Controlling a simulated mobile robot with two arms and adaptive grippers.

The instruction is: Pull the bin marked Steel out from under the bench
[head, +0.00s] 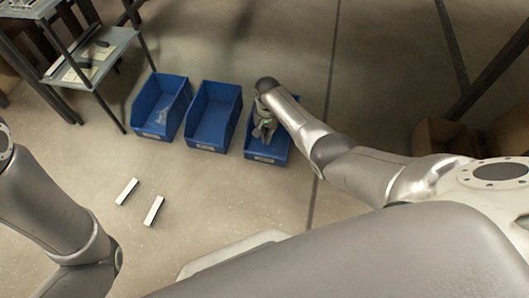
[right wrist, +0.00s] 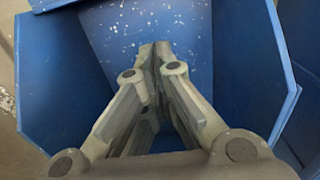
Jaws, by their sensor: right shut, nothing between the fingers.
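Three blue open bins stand in a row on the floor: a left bin (head: 147,107), a middle bin (head: 209,128) and a right bin (head: 283,151). Each has a small pale label on its front, too small to read, so I cannot tell which is marked Steel. My right gripper (head: 263,132) is over the right bin, pointing down into it. In the right wrist view the gripper (right wrist: 155,50) is shut and empty, with its fingertips together between the walls of the blue bin (right wrist: 60,80). My left arm shows at the left, but its gripper is out of frame.
Two short light bars (head: 126,191) and (head: 153,211) lie on the floor in front of the bins. A metal-framed shelf unit (head: 105,55) stands at the upper left. Cardboard boxes (head: 440,136) are at the right. Floor in front of the bins is mostly clear.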

